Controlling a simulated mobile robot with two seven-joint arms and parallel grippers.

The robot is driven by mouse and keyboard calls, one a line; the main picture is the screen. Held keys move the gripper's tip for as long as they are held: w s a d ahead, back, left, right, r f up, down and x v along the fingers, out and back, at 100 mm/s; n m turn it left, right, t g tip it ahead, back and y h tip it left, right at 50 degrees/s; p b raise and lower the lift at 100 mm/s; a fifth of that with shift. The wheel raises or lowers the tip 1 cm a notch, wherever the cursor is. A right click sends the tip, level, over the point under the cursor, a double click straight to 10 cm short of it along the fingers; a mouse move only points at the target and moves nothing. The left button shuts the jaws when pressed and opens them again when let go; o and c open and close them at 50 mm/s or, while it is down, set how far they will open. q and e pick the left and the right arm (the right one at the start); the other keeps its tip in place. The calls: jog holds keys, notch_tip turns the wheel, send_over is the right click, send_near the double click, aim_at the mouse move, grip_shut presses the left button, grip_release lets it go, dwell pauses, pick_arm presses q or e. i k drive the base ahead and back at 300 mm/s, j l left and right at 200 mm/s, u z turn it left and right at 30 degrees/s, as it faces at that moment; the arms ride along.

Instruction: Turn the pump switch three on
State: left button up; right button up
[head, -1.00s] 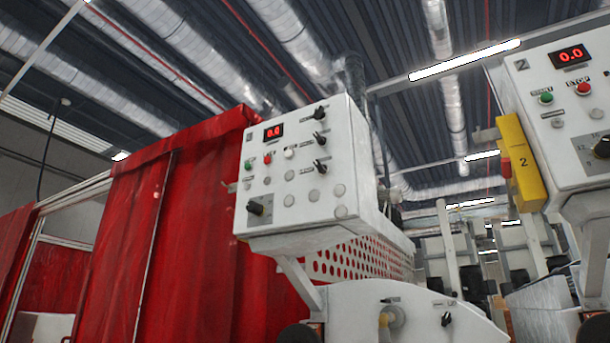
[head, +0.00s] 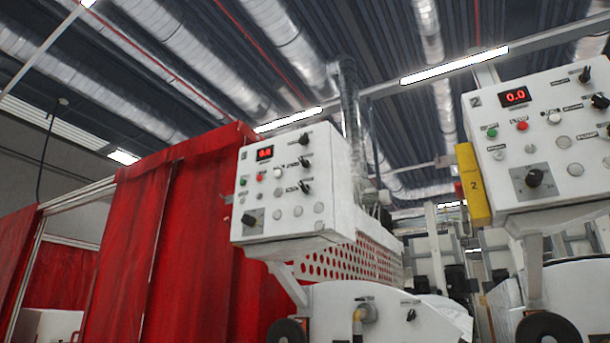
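A white control panel (head: 287,222) stands in the middle of the head view. It has a red display reading 0.0 (head: 265,153), small coloured buttons, several black rotary switches and a black knob (head: 250,222) on a grey plate. A second white panel (head: 550,185) is at the right, with its own display (head: 515,97), black switches at its right side and a black knob (head: 534,178). Neither gripper is in view.
A red curtain (head: 190,240) hangs left of the middle panel. A yellow box marked 2 (head: 473,185) is on the left side of the right panel. Rounded white machine housings (head: 385,318) sit below the panels. Ducts and lamps run overhead.

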aim_at(305, 188)
jog(key=i+l+z, duration=0.15)
jog(key=i+l, duration=0.25)
jog(key=i+l+z, duration=0.15)
jog(key=i+l, duration=0.2)
jog(key=i, duration=0.25)
jog(key=i+l+z, duration=0.15)
jog(key=i+l, duration=0.15)
jog(key=i, duration=0.25)
